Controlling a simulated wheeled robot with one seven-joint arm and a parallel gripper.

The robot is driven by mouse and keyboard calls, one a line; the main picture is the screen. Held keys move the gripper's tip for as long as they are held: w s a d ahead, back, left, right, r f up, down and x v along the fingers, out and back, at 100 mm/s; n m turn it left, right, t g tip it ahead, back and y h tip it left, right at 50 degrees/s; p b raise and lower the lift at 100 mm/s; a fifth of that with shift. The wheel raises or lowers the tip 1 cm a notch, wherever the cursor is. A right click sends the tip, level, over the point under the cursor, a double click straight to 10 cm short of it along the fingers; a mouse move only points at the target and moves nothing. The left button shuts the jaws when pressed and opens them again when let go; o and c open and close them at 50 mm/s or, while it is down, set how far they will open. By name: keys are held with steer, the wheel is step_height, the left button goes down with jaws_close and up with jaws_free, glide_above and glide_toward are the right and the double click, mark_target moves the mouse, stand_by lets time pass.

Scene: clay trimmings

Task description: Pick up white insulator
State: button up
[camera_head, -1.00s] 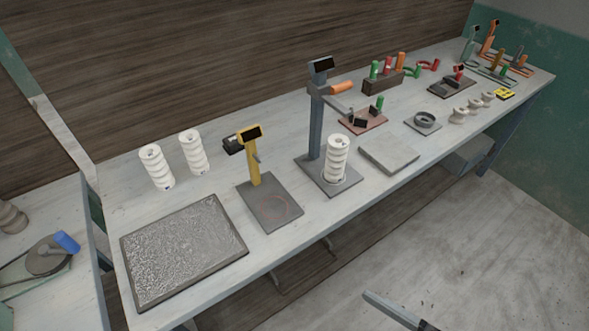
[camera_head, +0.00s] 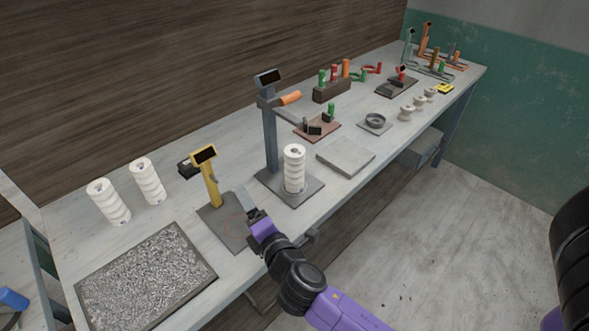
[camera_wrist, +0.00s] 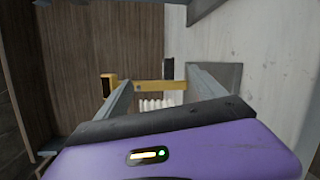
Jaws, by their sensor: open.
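Three white ribbed insulators show in the head view. One insulator (camera_head: 108,202) and another insulator (camera_head: 147,181) stand upright side by side at the back left of the bench. A third insulator (camera_head: 294,169) stands on the base plate of the tall grey stand. My gripper (camera_head: 250,204) is open and empty, over the right part of the yellow stand's plate, between that stand and the grey one. In the wrist view, part of a white ribbed insulator (camera_wrist: 155,103) shows beyond my gripper (camera_wrist: 165,82), apart from the fingers; its ends are hidden.
The yellow stand (camera_head: 211,181) rises left of my gripper; its post also crosses the wrist view (camera_wrist: 140,86). The tall grey stand (camera_head: 270,140) is to the right. A speckled tray (camera_head: 147,279) lies at the front left. A grey slab (camera_head: 345,157) lies further right.

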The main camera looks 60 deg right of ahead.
mark_target(294, 158)
steer(key=s+d+n+g+h, duration=0.1)
steer(key=d+n+g+h, duration=0.1)
steer(key=d, duration=0.2)
steer(key=s+d+r+n+g+h, duration=0.1)
steer(key=d+n+g+h, duration=0.1)
steer(key=d+h, duration=0.1)
steer(key=s+d+r+n+g+h, duration=0.1)
steer(key=d+n+g+h, duration=0.2)
steer(key=d, duration=0.1)
steer(key=shift+s+d+r, duration=0.2)
steer(key=shift+s+d, duration=0.1)
steer(key=shift+d, duration=0.1)
steer(key=shift+p+x, duration=0.65)
steer(key=shift+x, duration=3.2)
jaws_close()
